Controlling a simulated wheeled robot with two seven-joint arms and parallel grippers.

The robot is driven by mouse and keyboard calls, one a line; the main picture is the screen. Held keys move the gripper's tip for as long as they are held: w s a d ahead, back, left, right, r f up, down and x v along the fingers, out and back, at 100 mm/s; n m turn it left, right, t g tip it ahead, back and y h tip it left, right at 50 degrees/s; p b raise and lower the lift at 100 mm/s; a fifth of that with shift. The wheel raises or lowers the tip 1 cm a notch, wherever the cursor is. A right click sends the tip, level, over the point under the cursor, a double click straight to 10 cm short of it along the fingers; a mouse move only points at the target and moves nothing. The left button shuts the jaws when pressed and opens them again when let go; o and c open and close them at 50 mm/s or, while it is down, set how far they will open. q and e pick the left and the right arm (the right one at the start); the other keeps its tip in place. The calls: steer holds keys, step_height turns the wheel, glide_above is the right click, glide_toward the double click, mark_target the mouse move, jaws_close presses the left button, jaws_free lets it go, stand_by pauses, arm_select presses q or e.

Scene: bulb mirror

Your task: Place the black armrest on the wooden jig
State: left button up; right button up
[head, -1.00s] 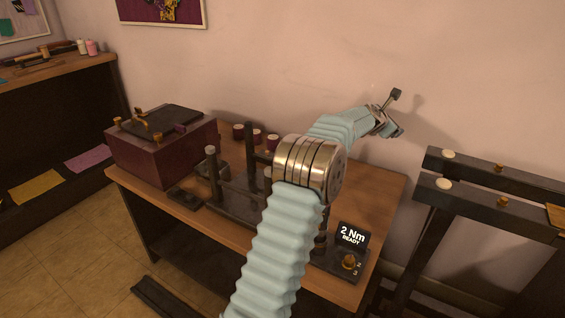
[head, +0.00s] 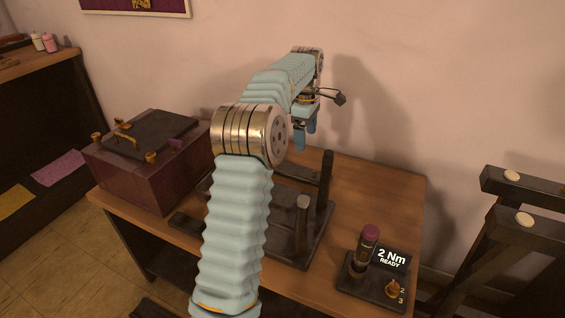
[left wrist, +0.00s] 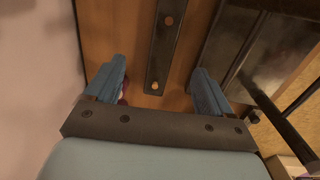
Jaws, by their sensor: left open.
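My left gripper (head: 306,131) points down over the back of the wooden table, open. In the left wrist view my gripper (left wrist: 156,86) has its two blue fingers spread. Between and ahead of them lies a long dark bar (left wrist: 162,55) with two copper-coloured round spots, flat on the wood; it looks like the black armrest. The fingers do not visibly touch it. My arm hides it in the head view. No part is clearly the wooden jig; a dark trestle-like frame (head: 535,225) with pale pads stands at the right. My right gripper is out of view.
A dark rack with upright posts (head: 303,222) stands on the table, partly behind my arm. A purple box (head: 130,185) with a black top is at the left. A tool holder and a "2 Nm READY" display (head: 391,258) are at the table's right front.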

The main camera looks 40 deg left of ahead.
arm_select(q)
steer(key=s+a+f, duration=0.1)
steer(key=f, duration=0.1)
steer(key=b, duration=0.1)
glide_above(297, 169)
steer(key=shift+g, duration=0.3)
steer(key=f, duration=0.5)
steer(key=shift+s+d+f, duration=0.15)
steer(key=shift+d+f, duration=0.2)
steer(key=f, duration=0.5)
steer(key=shift+w+a+f, duration=0.2)
steer(key=shift+a+f, duration=0.05)
steer(key=shift+f, duration=0.15)
steer(key=shift+c, duration=0.5)
steer(key=shift+r, duration=0.1)
steer(key=c, duration=1.3)
